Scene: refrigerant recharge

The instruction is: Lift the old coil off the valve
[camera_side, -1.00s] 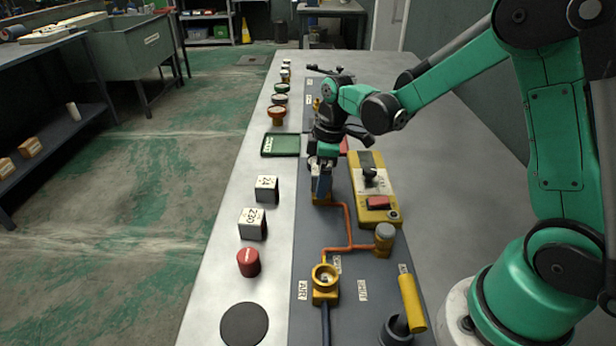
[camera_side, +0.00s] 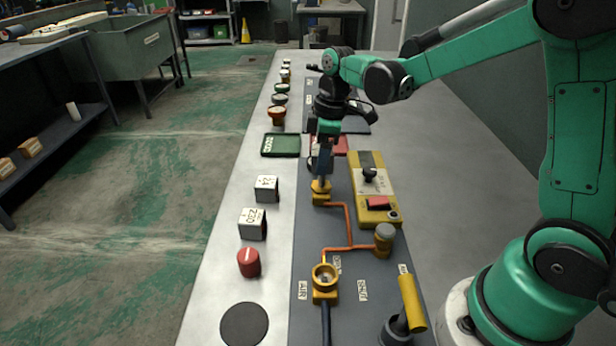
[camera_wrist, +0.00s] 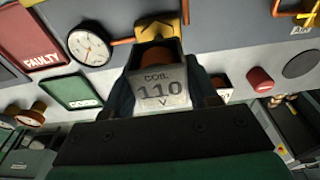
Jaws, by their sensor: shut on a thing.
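My gripper (camera_side: 325,150) is shut on the old coil, a block marked "COIL 110 V" (camera_wrist: 160,88) with a dark frame and a copper-coloured core in the wrist view. The fingers sit at its left and right sides. In the side view the coil is mostly hidden by the fingers. The yellow valve (camera_side: 320,197) stands below on the dark panel, with its grey stem showing above the base. The coil is above the valve body; I cannot tell whether it is fully clear of the stem tip. The yellow valve body also shows in the wrist view (camera_wrist: 175,27).
White blocks marked 24 (camera_side: 266,189) and 220 (camera_side: 252,224) stand left of the panel. A green pad (camera_side: 280,145) lies behind them. A red "FAULTY" pad (camera_wrist: 35,40) and a gauge (camera_wrist: 88,46) are near the valve. A yellow box (camera_side: 374,190) stands close on the right.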

